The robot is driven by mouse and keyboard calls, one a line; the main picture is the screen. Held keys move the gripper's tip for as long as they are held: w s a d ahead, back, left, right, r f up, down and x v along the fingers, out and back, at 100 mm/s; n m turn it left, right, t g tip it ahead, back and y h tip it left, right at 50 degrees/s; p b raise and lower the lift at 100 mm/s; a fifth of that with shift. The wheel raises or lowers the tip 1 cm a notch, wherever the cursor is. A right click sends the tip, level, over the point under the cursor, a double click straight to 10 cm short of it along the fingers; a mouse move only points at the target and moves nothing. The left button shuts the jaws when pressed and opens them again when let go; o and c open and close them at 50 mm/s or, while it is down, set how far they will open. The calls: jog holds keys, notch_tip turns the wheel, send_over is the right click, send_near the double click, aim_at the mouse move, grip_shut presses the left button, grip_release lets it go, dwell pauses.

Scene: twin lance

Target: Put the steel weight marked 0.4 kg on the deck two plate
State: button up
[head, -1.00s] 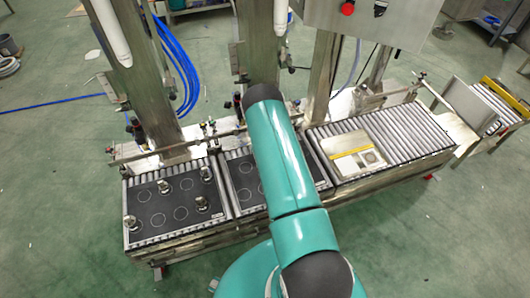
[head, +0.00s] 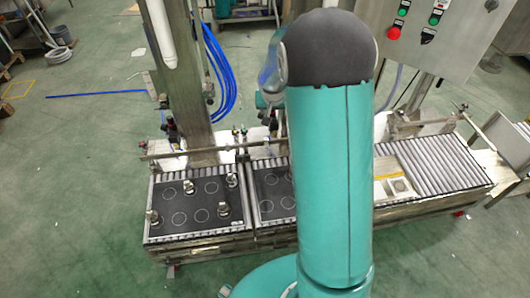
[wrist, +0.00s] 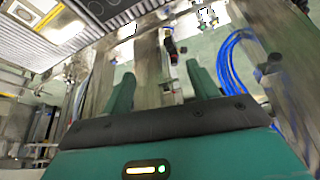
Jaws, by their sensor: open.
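Several small steel weights stand upright on the left black plate (head: 180,222) in the head view. One is at the back (head: 189,187), one at back right (head: 231,181), one at front left (head: 152,216) and one at front right (head: 223,209). Their markings are too small to read, so I cannot tell which is 0.4 kg. A second black plate (head: 272,200) lies to the right, partly hidden by my arm; no weight shows on its visible part. My gripper (wrist: 160,85) is open and empty in the wrist view, away from the weights.
A roller conveyor (head: 440,165) with a pale panel (head: 398,187) lies at right. A steel column (head: 177,80) and a horizontal rail (head: 210,148) stand behind the plates. Blue hoses (head: 222,75) hang behind. A control box (head: 440,35) is at upper right. Green floor is clear in front.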

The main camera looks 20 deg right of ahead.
jog(key=s+a+r+n+y, duration=0.1)
jog(key=s+a+r, duration=0.4)
jog(key=s+r, duration=0.25)
jog(key=s+a+r+n, duration=0.1)
jog(key=s+a+r, duration=0.45)
jog(key=r, duration=0.35)
jog(key=s+a+r+n+y, duration=0.1)
jog(key=s+a, duration=0.2)
jog(key=s, duration=0.6)
jog(key=s+a+r+n+t, duration=0.1)
jog(key=s+a, duration=0.3)
jog(key=s, duration=0.4)
jog(key=shift+s+r+n+y, duration=0.35)
jog(key=shift+r+n+y, duration=0.05)
jog(key=shift+r+n, duration=0.3)
